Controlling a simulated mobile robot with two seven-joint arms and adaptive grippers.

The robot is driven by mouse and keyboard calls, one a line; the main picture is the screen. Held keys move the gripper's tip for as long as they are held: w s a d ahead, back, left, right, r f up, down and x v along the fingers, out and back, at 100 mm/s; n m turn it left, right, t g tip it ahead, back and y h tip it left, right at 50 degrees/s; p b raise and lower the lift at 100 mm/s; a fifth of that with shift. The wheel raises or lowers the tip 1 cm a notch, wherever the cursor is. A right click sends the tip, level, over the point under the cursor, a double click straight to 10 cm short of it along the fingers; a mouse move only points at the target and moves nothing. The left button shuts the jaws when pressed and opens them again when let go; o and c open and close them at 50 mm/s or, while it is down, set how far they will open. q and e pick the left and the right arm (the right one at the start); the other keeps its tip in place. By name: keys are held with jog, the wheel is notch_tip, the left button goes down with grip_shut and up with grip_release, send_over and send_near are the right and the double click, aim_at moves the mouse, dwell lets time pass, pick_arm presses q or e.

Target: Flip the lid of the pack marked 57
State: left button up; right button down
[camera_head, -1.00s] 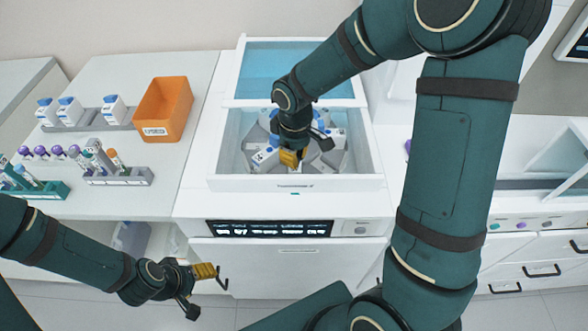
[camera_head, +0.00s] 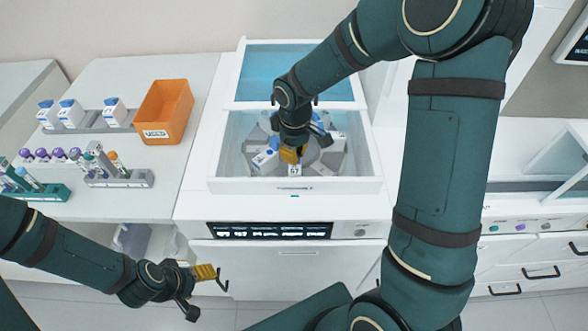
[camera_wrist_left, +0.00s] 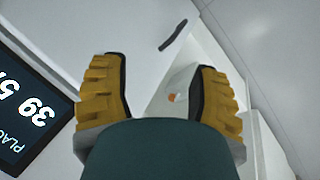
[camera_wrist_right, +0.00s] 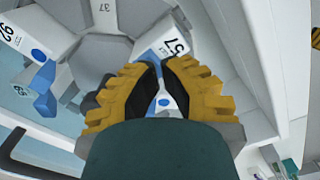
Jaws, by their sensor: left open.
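The pack marked 57 (camera_wrist_right: 168,38) is white, with its number facing up, just beyond my right fingertips in the right wrist view. A blue spot shows on its near face. My right gripper (camera_wrist_right: 161,62) has its yellow fingertips drawn close together, right at this pack. A white part with a blue spot (camera_wrist_right: 163,103) shows in the gap between the fingers; I cannot tell what it belongs to. In the head view my right gripper (camera_head: 291,156) is down in the open drawer and hides part of the packs. My left gripper (camera_wrist_left: 160,85) is open and empty, in front of the cabinet.
The drawer (camera_head: 228,184) holds a grey carousel (camera_wrist_right: 103,55) with several packs, including one marked 92 (camera_wrist_right: 14,38). The drawer walls are close around my right gripper.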

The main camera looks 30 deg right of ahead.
jog(key=shift+w+d, duration=0.2)
jog(key=shift+w, duration=0.15)
jog(key=shift+w, duration=0.1)
jog(key=shift+w+d+r+p, duration=0.15)
jog(key=shift+w+d+p, duration=0.25)
jog(key=shift+w, duration=0.2)
jog(key=shift+w, duration=0.15)
dwell(0.4)
jog(key=shift+w+d+r+p, duration=0.25)
jog(key=shift+w+p, duration=0.1)
jog(key=shift+w, duration=0.2)
jog(key=shift+f, duration=0.1)
notch_tip(320, 180, up, 7)
jog(key=p, duration=0.5)
dwell(0.4)
